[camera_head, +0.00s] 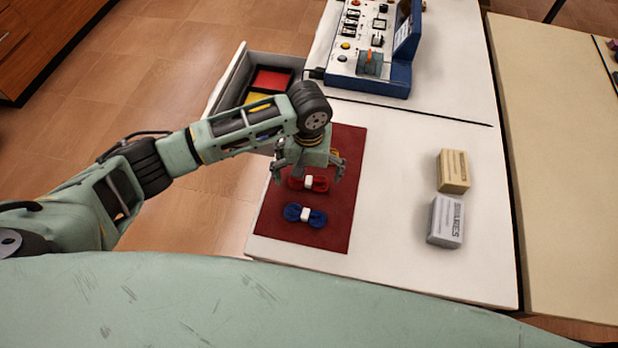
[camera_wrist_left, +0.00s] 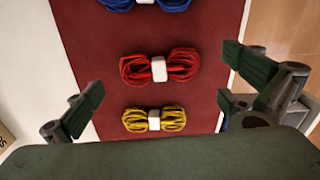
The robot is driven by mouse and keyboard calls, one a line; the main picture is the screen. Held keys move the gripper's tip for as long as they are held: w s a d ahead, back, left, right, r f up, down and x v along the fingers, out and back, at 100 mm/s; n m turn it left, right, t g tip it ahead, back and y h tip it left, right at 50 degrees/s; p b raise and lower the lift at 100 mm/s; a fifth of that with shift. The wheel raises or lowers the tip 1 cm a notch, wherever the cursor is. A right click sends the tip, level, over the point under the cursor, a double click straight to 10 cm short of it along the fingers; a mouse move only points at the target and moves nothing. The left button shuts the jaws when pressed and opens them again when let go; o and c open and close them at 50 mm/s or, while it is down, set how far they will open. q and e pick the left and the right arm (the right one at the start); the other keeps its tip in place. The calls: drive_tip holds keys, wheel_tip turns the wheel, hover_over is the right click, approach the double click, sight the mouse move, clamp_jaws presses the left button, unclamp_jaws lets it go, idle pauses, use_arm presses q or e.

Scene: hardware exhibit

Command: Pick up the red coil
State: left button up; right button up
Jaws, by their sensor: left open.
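The red coil (camera_head: 318,183), a bundle with a white band, lies on the dark red mat (camera_head: 338,222). It also shows in the left wrist view (camera_wrist_left: 131,70), near the middle. A blue coil (camera_head: 292,212) lies in front of it on the mat. A yellow coil (camera_wrist_left: 172,119) shows in the left wrist view and is hidden under my arm in the head view. My left gripper (camera_head: 307,172) is open and empty above the mat, over the red and yellow coils, with its fingers spread apart. My right gripper is not in view.
An open drawer (camera_head: 227,84) with red and yellow compartments is left of the table. A blue and white control panel (camera_head: 370,70) stands at the back. A tan box (camera_head: 453,171) and a grey box (camera_head: 445,221) stand right on the white table (camera_head: 395,215).

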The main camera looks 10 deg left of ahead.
use_arm(q)
drive_tip(key=shift+f, duration=1)
drive_tip(key=c, duration=1.1)
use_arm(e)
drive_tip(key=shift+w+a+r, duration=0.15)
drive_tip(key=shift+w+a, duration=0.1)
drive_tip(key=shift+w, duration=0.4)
